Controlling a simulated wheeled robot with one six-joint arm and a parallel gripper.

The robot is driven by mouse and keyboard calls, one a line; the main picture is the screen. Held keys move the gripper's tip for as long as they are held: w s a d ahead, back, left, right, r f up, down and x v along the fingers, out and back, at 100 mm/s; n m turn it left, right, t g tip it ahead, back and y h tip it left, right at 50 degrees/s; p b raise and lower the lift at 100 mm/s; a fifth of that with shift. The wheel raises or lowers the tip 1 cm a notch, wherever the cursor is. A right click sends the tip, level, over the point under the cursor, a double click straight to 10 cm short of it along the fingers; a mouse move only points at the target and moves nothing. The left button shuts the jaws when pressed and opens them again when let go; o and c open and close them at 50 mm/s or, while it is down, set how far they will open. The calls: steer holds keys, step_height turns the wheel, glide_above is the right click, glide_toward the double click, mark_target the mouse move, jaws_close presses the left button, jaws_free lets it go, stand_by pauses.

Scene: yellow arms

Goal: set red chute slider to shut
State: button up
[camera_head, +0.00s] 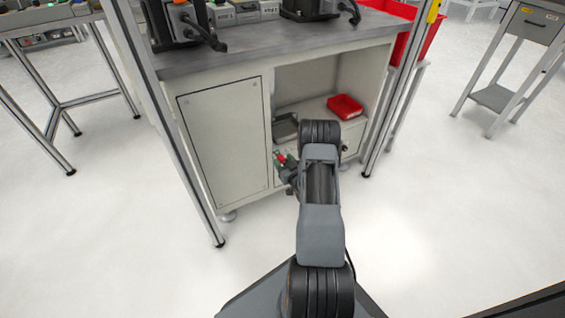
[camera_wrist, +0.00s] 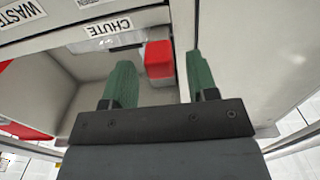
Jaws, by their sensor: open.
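The red slider knob (camera_wrist: 159,60) is in the wrist view, a red block with a pale lower band, beside the printed CHUTE label (camera_wrist: 107,31). My gripper (camera_wrist: 160,80) is open, with one green finger to the left of the knob and the other to its right. The knob shows between the fingers; I cannot tell whether either finger touches it. In the head view my gripper (camera_head: 283,160) is in front of the cabinet's lower opening, with a bit of red at its fingers. The slider's track is mostly hidden.
The grey cabinet (camera_head: 222,135) has a closed door at left and an open shelf bay at right. A red bin (camera_head: 345,106) sits in the bay beside a grey tray (camera_head: 285,129). A WASTE label (camera_wrist: 20,12) is in the wrist view. Metal posts flank the cabinet.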

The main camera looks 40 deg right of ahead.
steer(key=shift+w, duration=0.6)
jaws_close()
